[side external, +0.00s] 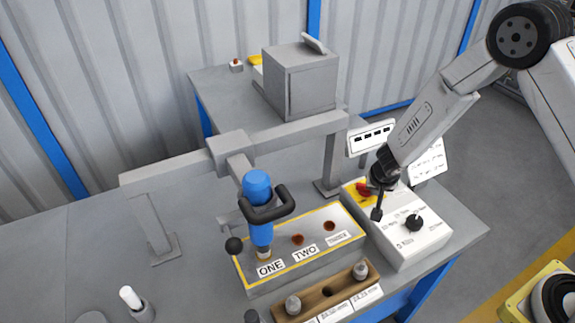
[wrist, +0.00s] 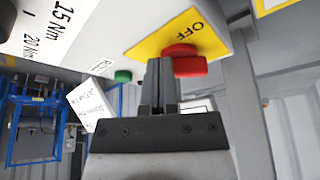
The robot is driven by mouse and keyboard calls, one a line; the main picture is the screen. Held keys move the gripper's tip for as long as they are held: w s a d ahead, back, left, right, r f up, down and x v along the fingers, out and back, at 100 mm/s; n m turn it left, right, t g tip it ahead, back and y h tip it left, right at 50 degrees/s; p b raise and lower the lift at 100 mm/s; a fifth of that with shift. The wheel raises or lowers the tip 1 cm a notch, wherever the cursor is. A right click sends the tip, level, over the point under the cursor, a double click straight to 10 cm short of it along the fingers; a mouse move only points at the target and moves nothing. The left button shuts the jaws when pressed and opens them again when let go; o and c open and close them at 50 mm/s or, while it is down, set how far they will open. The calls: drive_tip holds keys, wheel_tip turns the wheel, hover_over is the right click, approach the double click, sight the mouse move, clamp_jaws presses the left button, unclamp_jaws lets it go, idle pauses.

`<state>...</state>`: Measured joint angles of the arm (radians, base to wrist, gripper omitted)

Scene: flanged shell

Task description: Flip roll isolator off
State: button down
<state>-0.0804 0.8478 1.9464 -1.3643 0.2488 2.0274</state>
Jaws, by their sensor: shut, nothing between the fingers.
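A red knob (side external: 364,188) sits on a yellow plate on the white control box (side external: 420,240). In the wrist view the red knob (wrist: 186,62) stands out from the yellow plate (wrist: 180,35), with the word OFF printed beside it. My gripper (side external: 377,213) is shut and empty, pointing down at the box close beside the knob. In the wrist view the shut fingertips (wrist: 160,62) overlap the knob's left edge; I cannot tell whether they touch it. The roll isolator is not named on any label I can read.
A black dial (side external: 414,222) is on the same box, and a green button (wrist: 123,76) shows in the wrist view. A blue tool (side external: 259,215) stands over the yellow-edged block (side external: 320,250). A wooden rack (side external: 325,293) lies in front. A sign (side external: 371,137) stands behind the box.

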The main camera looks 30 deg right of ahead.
drive_tip(key=shift+w, duration=0.15)
idle(0.5)
drive_tip(key=shift+w+a, duration=0.45)
drive_tip(key=shift+w, duration=0.2)
drive_tip(key=shift+r, duration=0.1)
drive_tip(key=shift+s+a, duration=0.3)
drive_tip(key=shift+s, duration=0.4)
drive_tip(key=shift+s+a, duration=0.35)
drive_tip(key=shift+s, duration=0.3)
drive_tip(key=shift+s+a, duration=0.3)
drive_tip(key=shift+s, duration=0.4)
drive_tip(key=v, duration=0.9)
drive_tip(key=shift+s+d+r, duration=0.2)
drive_tip(key=shift+r, duration=0.1)
drive_tip(key=shift+s+r, duration=0.1)
